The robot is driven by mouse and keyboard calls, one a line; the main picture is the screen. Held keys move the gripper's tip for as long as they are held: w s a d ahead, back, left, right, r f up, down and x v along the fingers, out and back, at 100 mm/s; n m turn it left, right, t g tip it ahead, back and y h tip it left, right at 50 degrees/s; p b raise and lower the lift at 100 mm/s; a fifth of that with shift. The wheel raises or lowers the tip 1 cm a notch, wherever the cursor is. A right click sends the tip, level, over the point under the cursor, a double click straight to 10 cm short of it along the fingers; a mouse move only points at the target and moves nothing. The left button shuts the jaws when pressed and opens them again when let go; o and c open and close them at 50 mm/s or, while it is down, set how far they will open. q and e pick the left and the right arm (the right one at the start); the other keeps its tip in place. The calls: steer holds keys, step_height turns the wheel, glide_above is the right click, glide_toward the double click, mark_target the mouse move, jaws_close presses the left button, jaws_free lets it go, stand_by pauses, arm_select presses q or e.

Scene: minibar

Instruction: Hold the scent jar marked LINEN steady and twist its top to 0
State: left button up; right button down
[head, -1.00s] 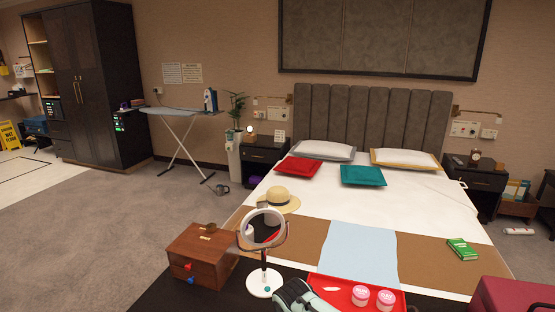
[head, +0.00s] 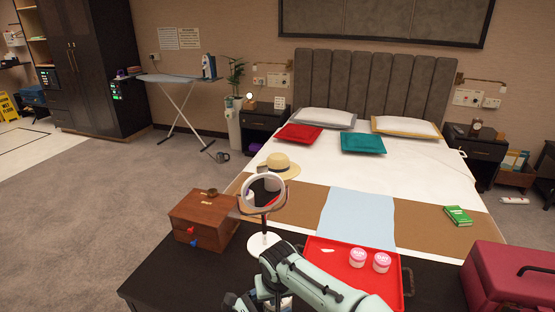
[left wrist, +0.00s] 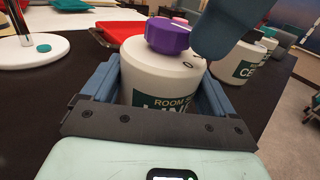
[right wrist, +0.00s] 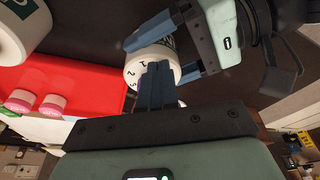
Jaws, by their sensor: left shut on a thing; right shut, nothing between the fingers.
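The LINEN jar (left wrist: 160,80) is white, with a purple knob (left wrist: 168,36) on top and a green label, partly hidden, reading "ROOM" and "LIN". My left gripper (left wrist: 155,92) is shut on the jar's body, one finger on each side. The right wrist view shows the jar's top (right wrist: 138,66) with printed digits; 1, 2 and 5 are readable. My right gripper (right wrist: 156,84) is shut and empty over this top, and its fingers hide the knob there. In the left wrist view its blue finger is close beside the knob; I cannot tell whether they touch.
A white jar marked "CE" (left wrist: 243,66) and another behind it stand close right of the held jar. A red tray (head: 325,258) with two pink-lidded tubs, a mirror (head: 264,196), a wooden box (head: 203,222) and a maroon case (head: 505,280) share the dark bench.

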steer(key=shift+w+r, duration=0.1)
steer(key=shift+w, duration=0.05)
steer(key=shift+w+v, duration=0.2)
steer(key=shift+v, duration=2.75)
steer(key=shift+a, duration=0.2)
steer(key=shift+w+d+f, duration=0.1)
steer(key=shift+d+f, duration=0.25)
steer(key=shift+f, duration=0.65)
steer(key=shift+w+d+f, duration=0.15)
steer(key=shift+d+f, duration=0.25)
steer(key=shift+f, duration=0.55)
steer(key=shift+w+d+f, duration=0.1)
steer(key=shift+d+f, duration=0.25)
steer(key=shift+f, duration=0.65)
steer(key=shift+w, duration=0.15)
